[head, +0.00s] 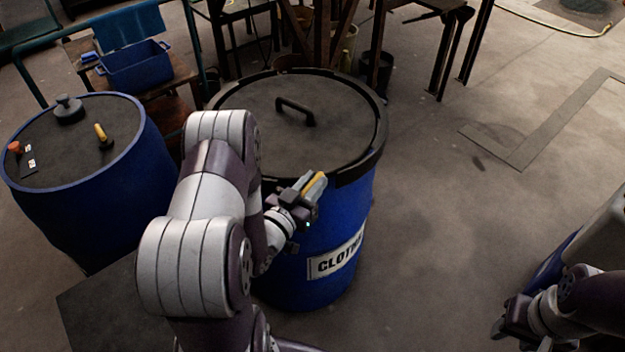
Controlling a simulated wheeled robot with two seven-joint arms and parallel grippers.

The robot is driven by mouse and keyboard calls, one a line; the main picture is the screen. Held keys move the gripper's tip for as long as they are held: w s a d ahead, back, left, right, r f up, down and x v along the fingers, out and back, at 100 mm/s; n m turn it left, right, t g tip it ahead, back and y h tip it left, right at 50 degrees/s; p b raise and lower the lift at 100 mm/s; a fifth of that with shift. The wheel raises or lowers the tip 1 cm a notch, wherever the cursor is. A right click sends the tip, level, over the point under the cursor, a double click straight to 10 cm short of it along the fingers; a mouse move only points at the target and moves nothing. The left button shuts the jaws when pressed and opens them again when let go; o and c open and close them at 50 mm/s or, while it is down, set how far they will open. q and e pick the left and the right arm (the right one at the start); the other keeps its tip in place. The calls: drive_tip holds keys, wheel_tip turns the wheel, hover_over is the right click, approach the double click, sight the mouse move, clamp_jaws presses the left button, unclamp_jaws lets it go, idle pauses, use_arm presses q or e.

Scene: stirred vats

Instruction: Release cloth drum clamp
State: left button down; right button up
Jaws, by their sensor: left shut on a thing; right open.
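The cloth drum (345,215) is a large blue drum with a label on its front. A dark lid (335,135) with a bar handle (295,111) sits flat on it. A dark clamp band (365,165) runs around the lid's rim. My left gripper (311,189) is at the drum's front rim, shut on a yellow-and-grey clamp lever (317,184). My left arm hides the drum's left side and part of the rim. My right gripper (508,322) is at the lower right, away from the drum, and looks empty.
A second blue drum (75,215) with small items on its top stands at the left. A blue bin (138,68) sits on a wooden stand behind it. Dark metal frames (440,40) stand at the back. The floor (450,220) right of the cloth drum is clear.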

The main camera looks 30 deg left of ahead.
use_arm(q)
drive_tip(key=n+y, duration=0.1)
drive_tip(key=y, duration=0.1)
drive_tip(key=n+y, duration=0.2)
drive_tip(key=y, duration=0.1)
drive_tip(key=shift+d+n+y, duration=0.1)
drive_tip(key=shift+n+y, duration=0.2)
drive_tip(key=n+g+y, duration=0.1)
drive_tip(key=n+y, duration=0.1)
drive_tip(key=y, duration=0.1)
drive_tip(key=n+g+y, duration=0.2)
drive_tip(key=y, duration=0.1)
drive_tip(key=shift+a+r+n+y+b, duration=0.1)
drive_tip(key=shift+a+n+y+b, duration=0.1)
drive_tip(key=shift+n+y+b, duration=0.1)
use_arm(e)
drive_tip(key=shift+f, duration=0.25)
use_arm(q)
drive_tip(key=shift+g, duration=0.4)
drive_tip(key=c, duration=1)
unclamp_jaws()
drive_tip(key=shift+o, duration=0.2)
